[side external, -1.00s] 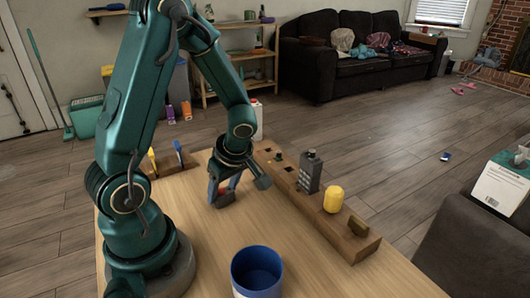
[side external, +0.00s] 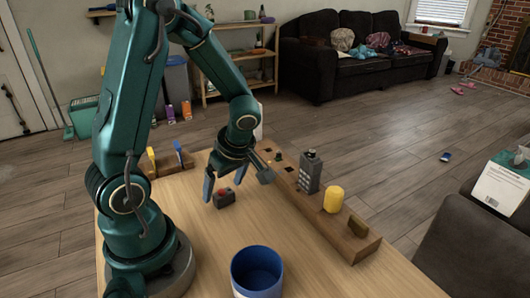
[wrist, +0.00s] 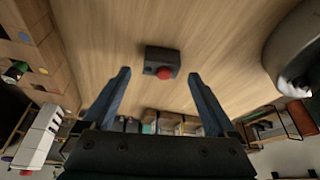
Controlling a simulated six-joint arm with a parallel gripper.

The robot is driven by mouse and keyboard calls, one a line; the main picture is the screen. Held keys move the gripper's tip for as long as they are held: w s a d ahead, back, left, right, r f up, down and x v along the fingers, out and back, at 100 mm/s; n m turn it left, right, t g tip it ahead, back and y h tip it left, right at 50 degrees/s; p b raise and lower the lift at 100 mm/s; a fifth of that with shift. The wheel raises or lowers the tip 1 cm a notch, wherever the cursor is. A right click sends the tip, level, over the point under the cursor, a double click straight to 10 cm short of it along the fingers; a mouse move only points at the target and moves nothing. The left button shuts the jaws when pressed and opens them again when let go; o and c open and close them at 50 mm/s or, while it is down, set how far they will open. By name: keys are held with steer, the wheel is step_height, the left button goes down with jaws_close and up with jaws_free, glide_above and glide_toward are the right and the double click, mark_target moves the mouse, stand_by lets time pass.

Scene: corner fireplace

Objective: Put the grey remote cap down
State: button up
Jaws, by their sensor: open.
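The grey remote cap (side external: 224,198) is a small dark grey block with a red round button. It lies on the wooden table (side external: 205,255). In the wrist view the cap (wrist: 161,62) sits beyond the fingertips, centred between them, with its red button facing one side. My gripper (side external: 224,190) is open above the cap, its two blue-grey fingers apart and clear of it. The wrist view shows both fingers (wrist: 158,78) spread with nothing between them. A grey remote-like block with buttons (side external: 310,173) stands upright in the wooden rack (side external: 355,243).
A blue cup (side external: 257,271) stands near the front. A small holder (side external: 167,162) is at the back left. The table's middle is clear.

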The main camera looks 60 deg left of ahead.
steer(key=v, duration=0.9)
steer(key=s+d+r+m+t+h, duration=0.1)
steer(key=d+m, duration=0.4)
steer(key=m, duration=0.5)
steer(key=s+d+r+m+t+h, duration=0.2)
steer(key=d+m+t, duration=0.3)
steer(key=m, duration=0.5)
steer(key=shift+s+d+r+m+t+h, duration=0.15)
steer(key=shift+d+r+m+t+h, duration=0.3)
steer(key=shift+r+h, duration=0.35)
